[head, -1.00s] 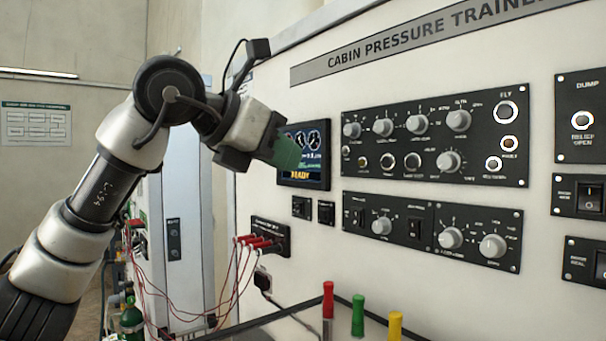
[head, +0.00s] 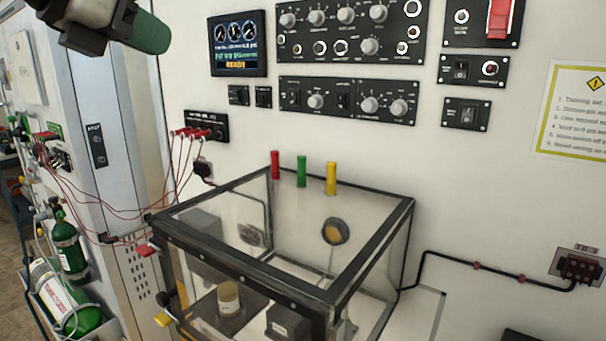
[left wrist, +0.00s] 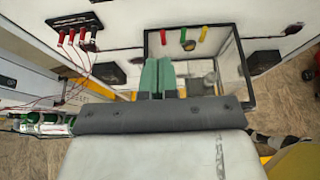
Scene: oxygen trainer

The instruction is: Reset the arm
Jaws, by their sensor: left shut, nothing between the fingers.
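My left gripper (head: 150,32) shows at the top left of the head view, in front of the wall panel and left of the display screen (head: 238,44). Its green fingers are together with nothing between them. In the left wrist view the two green fingers (left wrist: 157,78) lie side by side, pointing toward the clear chamber (left wrist: 240,75). The gripper touches nothing that I can see. Most of the left arm is outside the head view. My right gripper is in neither view.
A clear box with a black frame (head: 376,246) stands below the panel. Red, green and yellow handles (head: 301,171) rise at its back edge. Red cables (head: 100,213) hang from a socket block (head: 207,124). A notice (head: 575,110) hangs at right.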

